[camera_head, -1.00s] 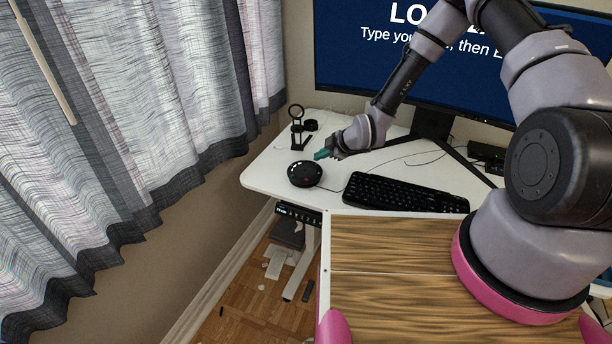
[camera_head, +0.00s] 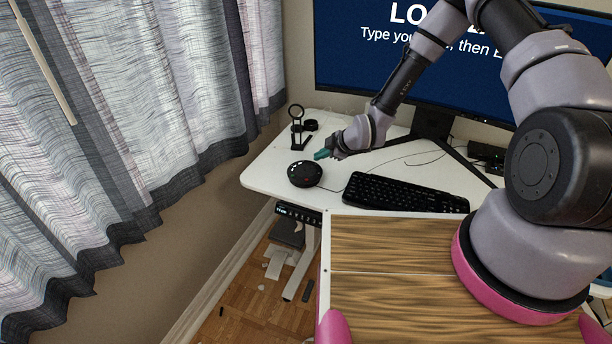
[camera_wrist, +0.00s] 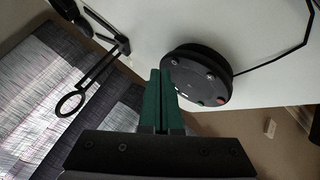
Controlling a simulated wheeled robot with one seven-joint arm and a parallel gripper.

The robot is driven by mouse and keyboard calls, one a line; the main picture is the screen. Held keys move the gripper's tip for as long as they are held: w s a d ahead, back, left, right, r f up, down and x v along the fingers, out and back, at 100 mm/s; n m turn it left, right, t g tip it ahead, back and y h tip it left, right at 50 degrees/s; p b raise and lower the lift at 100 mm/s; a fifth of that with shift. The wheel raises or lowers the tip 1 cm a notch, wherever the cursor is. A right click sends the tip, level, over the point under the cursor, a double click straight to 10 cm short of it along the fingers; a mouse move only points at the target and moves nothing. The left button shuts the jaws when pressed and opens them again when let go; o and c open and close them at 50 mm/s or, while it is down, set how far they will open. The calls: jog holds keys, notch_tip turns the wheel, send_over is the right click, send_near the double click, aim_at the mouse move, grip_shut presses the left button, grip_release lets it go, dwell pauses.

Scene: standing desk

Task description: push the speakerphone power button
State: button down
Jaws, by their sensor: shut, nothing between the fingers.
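The speakerphone (camera_head: 305,174) is a round black disc lying on the white desk. It also shows in the wrist view (camera_wrist: 196,75), with small round buttons around its rim, one reddish and one greenish. Which one is the power button I cannot tell for sure. My gripper (camera_head: 320,154) is at the speakerphone's far right side in the head view, close above the desk. In the wrist view its green fingers (camera_wrist: 161,78) are together with nothing between them, and their tips overlap the speakerphone's edge. Whether they touch it I cannot tell.
A black stand with a ring (camera_head: 297,128) is behind the speakerphone. A black keyboard (camera_head: 405,193) lies to the right, and a monitor (camera_head: 350,50) stands behind. A cable runs from the speakerphone. Curtains (camera_head: 130,110) hang at the left; bare desk (camera_head: 262,172) lies left of the speakerphone.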

dwell(0.6)
jog(key=shift+f, duration=0.45)
jog(key=shift+f, duration=0.2)
dwell(0.3)
jog(key=shift+r, duration=0.7)
jog(key=shift+r, duration=0.1)
notch_tip(320, 180, up, 6)
jog(key=shift+f, duration=0.1)
dwell(0.4)
